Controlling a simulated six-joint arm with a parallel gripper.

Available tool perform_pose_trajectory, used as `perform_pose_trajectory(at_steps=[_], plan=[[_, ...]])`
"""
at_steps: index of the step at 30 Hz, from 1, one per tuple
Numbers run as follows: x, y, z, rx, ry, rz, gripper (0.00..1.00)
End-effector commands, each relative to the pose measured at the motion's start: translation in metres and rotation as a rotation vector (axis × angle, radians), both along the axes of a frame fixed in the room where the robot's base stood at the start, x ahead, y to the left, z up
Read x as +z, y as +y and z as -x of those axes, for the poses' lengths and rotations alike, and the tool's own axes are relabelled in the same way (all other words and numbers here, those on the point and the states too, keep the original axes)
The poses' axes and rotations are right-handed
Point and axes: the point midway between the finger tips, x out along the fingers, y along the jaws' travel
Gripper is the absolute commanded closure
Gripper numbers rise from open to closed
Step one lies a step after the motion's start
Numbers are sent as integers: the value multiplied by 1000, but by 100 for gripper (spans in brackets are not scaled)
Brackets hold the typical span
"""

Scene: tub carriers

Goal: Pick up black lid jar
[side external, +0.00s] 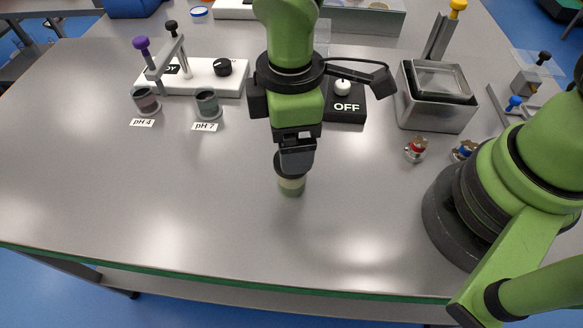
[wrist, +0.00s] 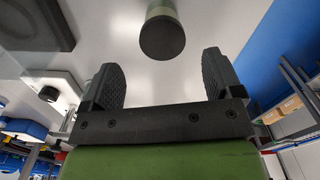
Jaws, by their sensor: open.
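The black lid jar (side external: 291,184) stands upright on the grey table in the side view, with a pale, greenish body. Its dark lid is partly hidden behind my gripper (side external: 296,160). In the wrist view the round black lid (wrist: 162,39) faces the camera, with a bit of the pale body above it. My gripper (wrist: 165,85) is open there, its two dark fingers spread apart. The lid appears beyond the fingertips, roughly centred between them, with nothing held. In the side view the gripper is right over or beside the lid; I cannot tell if they touch.
Two small cups (side external: 207,104) with pH labels and a white device (side external: 205,77) stand at the back left. A block marked OFF (side external: 345,108) is behind my gripper. A metal container (side external: 436,105) and small connectors (side external: 416,149) are to the right. The table's front left is clear.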

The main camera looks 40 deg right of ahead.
Motion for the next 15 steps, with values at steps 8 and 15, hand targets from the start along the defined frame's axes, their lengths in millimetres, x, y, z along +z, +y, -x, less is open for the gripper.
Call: perform_pose_trajectory(at_steps=[8, 15], plan=[[-41, 1, 3, -2, 4, 2, 15], [-47, 1, 3, -2, 0, 0, 15]])
